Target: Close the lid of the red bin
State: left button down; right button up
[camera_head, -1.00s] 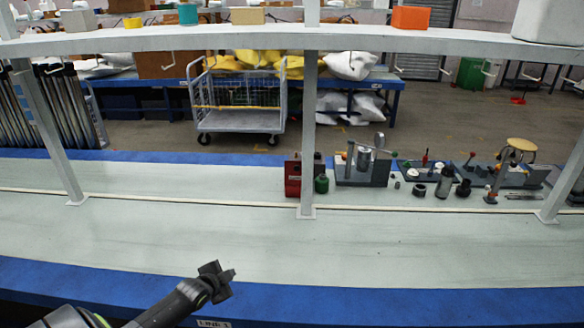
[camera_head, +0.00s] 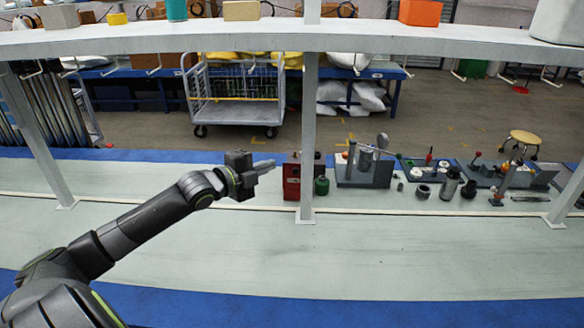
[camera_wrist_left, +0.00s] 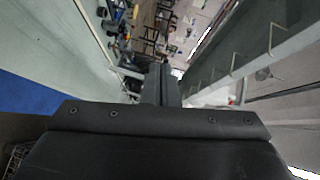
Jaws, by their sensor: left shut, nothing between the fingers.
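A small red box (camera_head: 291,180), the only red bin-like thing on the bench, stands just left of the middle white post. It is too small and partly covered for me to tell how its lid stands. My left gripper (camera_head: 268,165) reaches in from the left with its fingers shut and empty. Its tips point right and appear just left of the box's upper part; I cannot tell whether they touch. In the left wrist view the shut fingers (camera_wrist_left: 161,84) point away from the camera, and no red box shows there. My right gripper is not in view.
The white post (camera_head: 308,140) rises beside the box. A green-and-dark bottle (camera_head: 321,186) and a grey fixture (camera_head: 366,167) stand to its right, with several small parts beyond. A shelf (camera_head: 200,41) spans above. The pale bench (camera_head: 400,250) in front is clear.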

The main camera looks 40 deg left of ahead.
aim_at(291, 173)
jog(key=i+j, duration=0.95)
jog(key=j, duration=0.1)
